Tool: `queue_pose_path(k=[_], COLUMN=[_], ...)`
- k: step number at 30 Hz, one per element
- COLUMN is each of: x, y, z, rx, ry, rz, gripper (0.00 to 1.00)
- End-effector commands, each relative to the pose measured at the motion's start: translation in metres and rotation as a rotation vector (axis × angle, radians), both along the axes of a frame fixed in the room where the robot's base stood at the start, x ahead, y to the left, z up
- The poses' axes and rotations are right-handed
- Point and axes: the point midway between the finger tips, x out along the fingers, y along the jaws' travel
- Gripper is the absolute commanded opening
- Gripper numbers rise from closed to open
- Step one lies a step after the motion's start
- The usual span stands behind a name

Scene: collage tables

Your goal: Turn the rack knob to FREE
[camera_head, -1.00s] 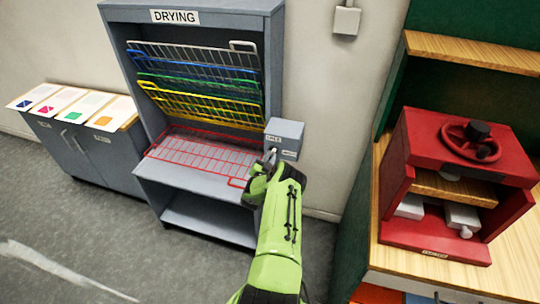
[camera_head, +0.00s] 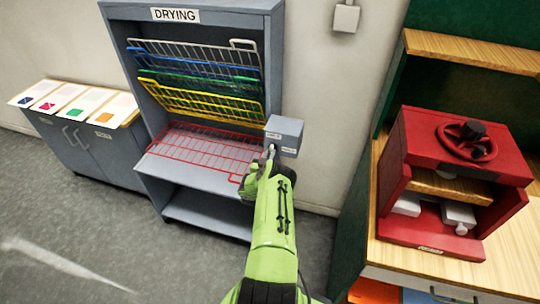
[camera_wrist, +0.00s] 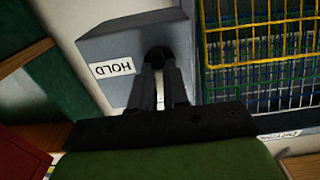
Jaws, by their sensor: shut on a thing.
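The rack knob (camera_wrist: 158,54) is a dark round piece on the grey box (camera_head: 284,132) at the right side of the drying rack (camera_head: 196,216). My gripper (camera_head: 272,152) reaches up to the box's front and hides most of the knob in the head view. In the wrist view, my gripper (camera_wrist: 160,72) has its two fingers shut on the knob. A HOLD label (camera_wrist: 112,68) shows upside down, left of the knob. Two small labels on the box are too small to read in the head view. The knob's pointing direction cannot be told.
Grey, blue, green and yellow wire shelves (camera_head: 200,106) are tilted up in the rack; a red one (camera_head: 205,146) lies low, near my gripper. A red press (camera_head: 455,185) stands on a wooden table at right. A grey cabinet (camera_head: 85,152) with printed sheets stands left.

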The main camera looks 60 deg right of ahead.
Motion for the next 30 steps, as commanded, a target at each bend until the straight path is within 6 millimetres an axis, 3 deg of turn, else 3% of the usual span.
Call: queue_pose_path(k=[8, 9, 13, 23, 26, 30], x=[0.0, 0.0, 0.0, -0.001, -0.005, -0.011], y=[0.002, 0.002, 0.001, 0.006, 0.023, 0.062], z=[-0.004, -0.004, -0.003, -0.002, 0.0, 0.001], rx=[0.008, 0.008, 0.005, 0.006, 0.01, 0.013], ry=[0.007, 0.007, 0.006, 0.003, 0.003, 0.002], rz=[0.002, 0.002, 0.001, 0.0, 0.0, 0.0], gripper=[0.0, 0.21, 0.4, 0.4, 0.4, 0.4])
